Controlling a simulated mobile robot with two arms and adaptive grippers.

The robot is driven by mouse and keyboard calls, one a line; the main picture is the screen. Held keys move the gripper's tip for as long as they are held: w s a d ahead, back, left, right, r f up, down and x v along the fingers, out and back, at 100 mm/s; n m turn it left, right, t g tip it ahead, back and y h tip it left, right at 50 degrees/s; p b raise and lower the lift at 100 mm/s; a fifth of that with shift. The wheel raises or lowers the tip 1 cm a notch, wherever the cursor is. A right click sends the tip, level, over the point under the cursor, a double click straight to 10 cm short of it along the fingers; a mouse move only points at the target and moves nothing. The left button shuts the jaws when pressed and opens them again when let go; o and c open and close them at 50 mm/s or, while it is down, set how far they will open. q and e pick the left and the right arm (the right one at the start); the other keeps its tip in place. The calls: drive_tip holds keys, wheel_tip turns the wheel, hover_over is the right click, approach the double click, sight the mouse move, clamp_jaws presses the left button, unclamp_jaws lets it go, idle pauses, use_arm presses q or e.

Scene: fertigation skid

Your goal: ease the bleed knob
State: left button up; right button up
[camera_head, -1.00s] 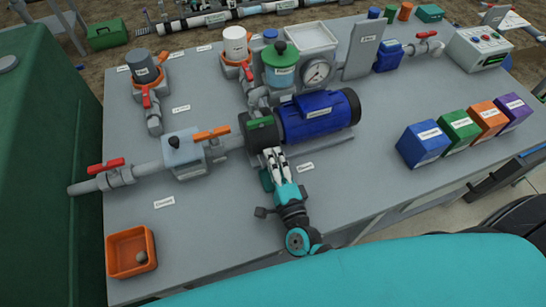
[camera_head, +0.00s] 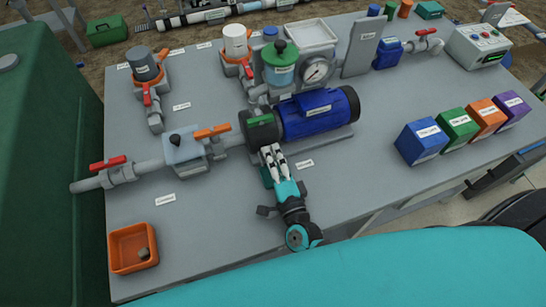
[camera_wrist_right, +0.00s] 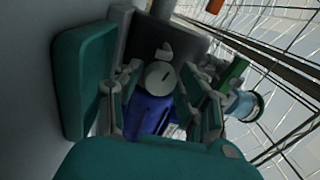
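The bleed knob appears to be the round pale grey knob with a dark slot (camera_wrist_right: 160,75), on the dark end face of the pump, in the right wrist view. The pump's green-topped head (camera_head: 261,127) and blue motor (camera_head: 308,116) lie mid-bench in the head view. My right gripper (camera_head: 269,150) is at the pump's near side. In the wrist view its fingers (camera_wrist_right: 163,88) stand apart on either side of the knob, with no clear contact. In the head view the fingers hide the knob. My left gripper is not in view.
A label (camera_head: 305,164) lies right of my gripper. An orange tray (camera_head: 118,266) holding a small grey piece sits front left. Red-handled (camera_head: 108,163) and orange-handled (camera_head: 212,132) valves stand left of the pump. Several coloured boxes (camera_head: 422,141) stand right. The front bench surface is mostly clear.

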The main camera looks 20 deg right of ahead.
drive_tip(key=shift+o, duration=1)
drive_tip(key=shift+s, duration=0.15)
drive_tip(key=s, duration=1.1)
drive_tip(key=shift+s+d+f, duration=0.15)
drive_tip(key=shift+s+f, duration=0.15)
drive_tip(key=shift+s, duration=0.05)
